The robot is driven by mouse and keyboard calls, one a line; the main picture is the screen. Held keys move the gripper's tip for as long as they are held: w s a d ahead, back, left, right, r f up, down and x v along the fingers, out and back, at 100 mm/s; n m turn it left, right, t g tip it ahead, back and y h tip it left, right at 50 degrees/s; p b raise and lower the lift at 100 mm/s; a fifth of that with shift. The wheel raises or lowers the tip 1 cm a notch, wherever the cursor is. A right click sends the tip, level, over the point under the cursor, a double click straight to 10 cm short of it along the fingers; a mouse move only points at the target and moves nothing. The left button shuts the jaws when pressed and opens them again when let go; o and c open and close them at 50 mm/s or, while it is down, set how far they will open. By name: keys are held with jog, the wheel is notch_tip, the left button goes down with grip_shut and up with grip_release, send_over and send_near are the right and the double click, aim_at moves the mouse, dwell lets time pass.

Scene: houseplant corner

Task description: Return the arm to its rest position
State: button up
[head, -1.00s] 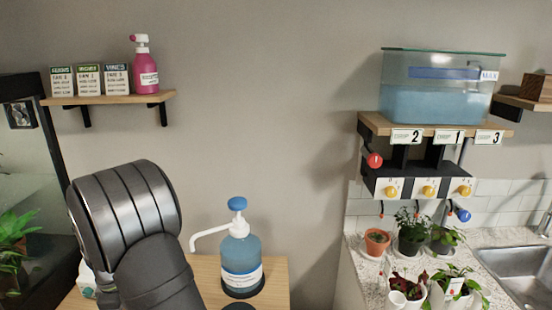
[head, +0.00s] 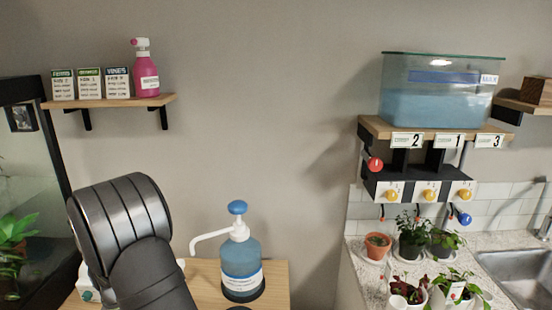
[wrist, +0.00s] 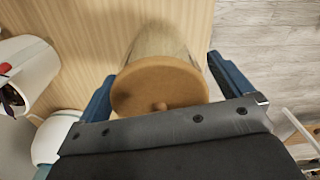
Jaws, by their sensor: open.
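My gripper (wrist: 160,68) shows in the wrist view with its two blue fingers spread apart. Between and below them is a glass jar (wrist: 158,42) with a round brown lid (wrist: 160,88) and a small knob. The fingers lie on either side of the lid; I cannot tell whether either one touches it. In the head view my dark arm rises at the lower left, over the wooden table. My gripper is out of sight there, and so is the jar.
A blue pump bottle (head: 241,265) stands on the wooden table (head: 275,285), right of my arm. A white container (wrist: 22,75) is left of the jar. A wall shelf (head: 110,101) holds cards and a pink spray bottle (head: 146,75). Potted plants (head: 412,238) stand on the right counter.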

notch_tip(320, 180, up, 4)
jog(key=shift+w+r, duration=0.1)
jog(key=shift+r, duration=0.15)
jog(key=w+d+r, duration=0.3)
jog(key=d+r, duration=0.4)
jog(key=d, duration=0.4)
jog(key=s+d+m, duration=0.1)
jog(key=s+d, duration=0.1)
jog(key=d, duration=1.2)
jog(key=s+a+f, duration=0.1)
jog(key=a+f, duration=0.8)
jog(key=a, duration=0.2)
jog(key=w+d+r, duration=0.1)
jog(key=d+r, duration=0.6)
jog(key=r, duration=0.2)
jog(key=shift+w+d, duration=0.3)
jog(key=shift+w, duration=0.1)
